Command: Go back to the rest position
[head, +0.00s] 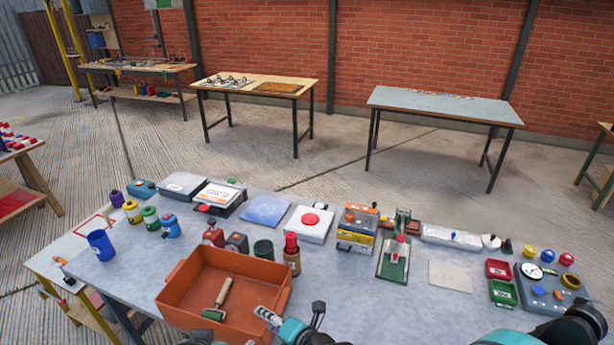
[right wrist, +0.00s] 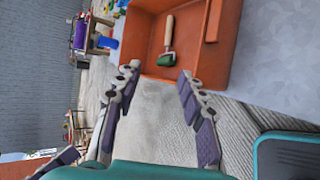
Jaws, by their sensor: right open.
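My right gripper (head: 290,312) is at the near right corner of the orange tray in the head view. In the right wrist view its two fingers (right wrist: 158,76) are spread apart with nothing between them. The orange tray (right wrist: 222,68) lies beyond the fingertips, with a green roller with a wooden handle (right wrist: 167,45) inside. What seems to be a piece of my left gripper (right wrist: 66,156) shows at the lower left of the right wrist view; its jaws cannot be made out.
The grey worktable (head: 350,300) carries the orange tray (head: 185,322), a blue cup (head: 101,245), a red button box (head: 310,224), a green press (head: 395,258) and a control panel (head: 548,285). Bare tabletop lies right of the tray. Other tables stand by the brick wall.

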